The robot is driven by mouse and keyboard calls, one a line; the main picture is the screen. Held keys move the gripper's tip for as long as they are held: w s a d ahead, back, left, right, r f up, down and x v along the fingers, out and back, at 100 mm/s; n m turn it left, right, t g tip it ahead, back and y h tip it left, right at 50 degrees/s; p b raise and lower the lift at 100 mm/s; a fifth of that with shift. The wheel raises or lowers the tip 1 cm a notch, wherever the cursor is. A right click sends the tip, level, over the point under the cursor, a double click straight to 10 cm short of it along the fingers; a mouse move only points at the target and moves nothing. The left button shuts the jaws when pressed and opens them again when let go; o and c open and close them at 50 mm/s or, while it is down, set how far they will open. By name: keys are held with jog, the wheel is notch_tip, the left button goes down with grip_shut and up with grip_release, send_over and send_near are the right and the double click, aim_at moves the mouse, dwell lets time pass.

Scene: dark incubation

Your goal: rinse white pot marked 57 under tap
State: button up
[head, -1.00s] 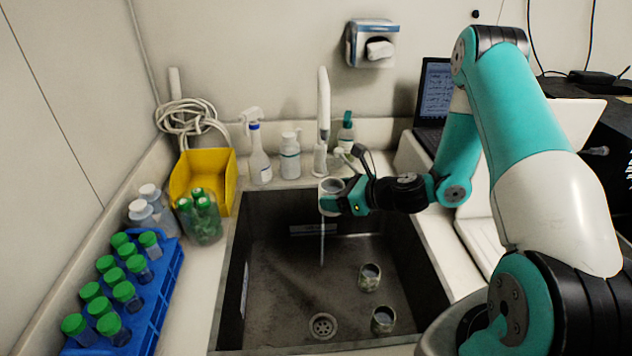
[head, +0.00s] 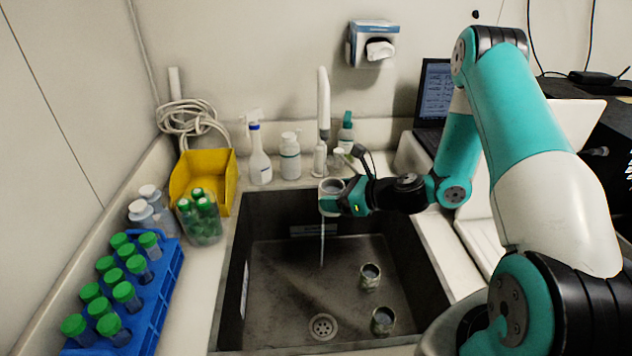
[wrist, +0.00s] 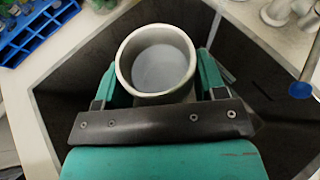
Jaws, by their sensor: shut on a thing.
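My gripper (head: 331,203) is shut on a white pot (head: 332,186) and holds it upright over the back of the sink, close to the tap (head: 322,120). In the wrist view the pot (wrist: 157,60) sits between the two green fingers, and greyish liquid shows inside it. A thin stream (head: 322,240) falls below the pot into the sink (head: 290,255). The number on the pot cannot be read.
Two small pots (head: 370,276) (head: 383,321) stand on the sink floor near the drain (head: 323,326). Bottles (head: 290,158) line the back ledge. A blue rack (head: 165,285) of green-capped tubes and a yellow bin (head: 225,180) stand at left.

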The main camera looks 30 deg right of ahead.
jog(key=s+r+p, duration=0.2)
jog(key=s+r, duration=0.2)
jog(key=s, duration=0.1)
jog(key=shift+a, duration=0.4)
dwell(0.5)
